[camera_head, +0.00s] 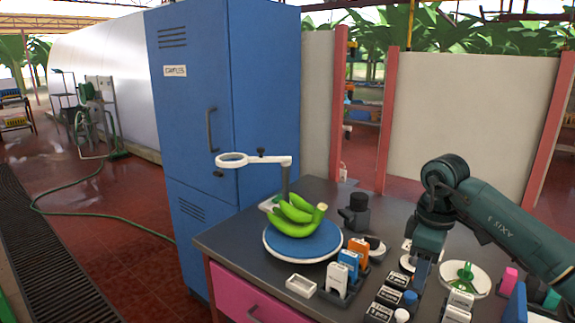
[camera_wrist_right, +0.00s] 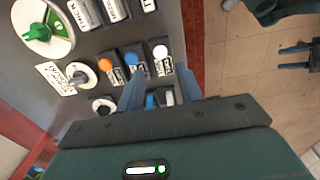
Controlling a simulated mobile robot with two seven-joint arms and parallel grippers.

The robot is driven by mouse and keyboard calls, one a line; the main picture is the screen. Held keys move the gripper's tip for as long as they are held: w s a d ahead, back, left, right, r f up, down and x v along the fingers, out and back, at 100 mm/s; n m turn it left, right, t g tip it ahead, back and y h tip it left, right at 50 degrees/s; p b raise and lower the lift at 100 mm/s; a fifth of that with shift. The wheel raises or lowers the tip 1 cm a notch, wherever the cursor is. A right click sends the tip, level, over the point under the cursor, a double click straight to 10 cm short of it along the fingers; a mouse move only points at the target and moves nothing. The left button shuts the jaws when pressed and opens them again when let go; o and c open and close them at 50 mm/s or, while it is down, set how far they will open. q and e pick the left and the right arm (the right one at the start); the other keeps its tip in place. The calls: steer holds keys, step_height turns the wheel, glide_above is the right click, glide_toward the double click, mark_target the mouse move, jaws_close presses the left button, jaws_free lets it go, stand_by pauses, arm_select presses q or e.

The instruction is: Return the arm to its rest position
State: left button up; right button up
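My right arm (camera_head: 500,222) is dark teal and reaches in from the right in the head view, bent at a raised joint. Its gripper (camera_head: 418,282) points down over the right part of the dark worktable (camera_head: 225,238). In the wrist view the two blue-grey fingers of the right gripper (camera_wrist_right: 161,70) stand apart. Small labelled items lie beyond them, and I see nothing clamped between them. What seems to be my left gripper (camera_wrist_right: 295,57) shows at the wrist view's right edge, its two fingers apart over the tiled floor. It is not in the head view.
Green bananas (camera_head: 297,216) rest on a round blue plate (camera_head: 303,241). A tall blue cabinet (camera_head: 190,100) and pale wall panels (camera_head: 465,110) stand behind.

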steer(key=s+a+f+n+g+y, duration=0.1)
steer(key=s+a+f+n+y, duration=0.25)
steer(key=a, duration=0.45)
steer(key=s+a+f+n+g+y, duration=0.15)
steer(key=a+f+n+y, duration=0.25)
steer(key=a, duration=0.4)
steer(key=s+a+r+t+y, duration=0.2)
steer(key=s+a+y, duration=0.1)
steer(key=a+y, duration=0.25)
steer(key=s+a+r+t+y, duration=0.3)
steer(key=a+y, duration=0.2)
steer(key=y, duration=0.2)
steer(key=d+f+m+t+h+p, duration=0.1)
steer(key=d+f+m+t+h, duration=0.95)
steer(key=m+t, duration=0.35)
steer(key=s+d+f+g+h, duration=0.2)
steer(key=s+f+g+h, duration=0.1)
steer(key=s+f, duration=0.3)
steer(key=s+d+f+m+g+h, duration=0.1)
steer(key=s+d+f+g+h, duration=0.1)
steer(key=s+f, duration=0.4)
steer(key=shift+d+f+g+h, duration=0.35)
steer(key=shift+f+g+h, duration=0.1)
steer(key=shift+h, duration=0.1)
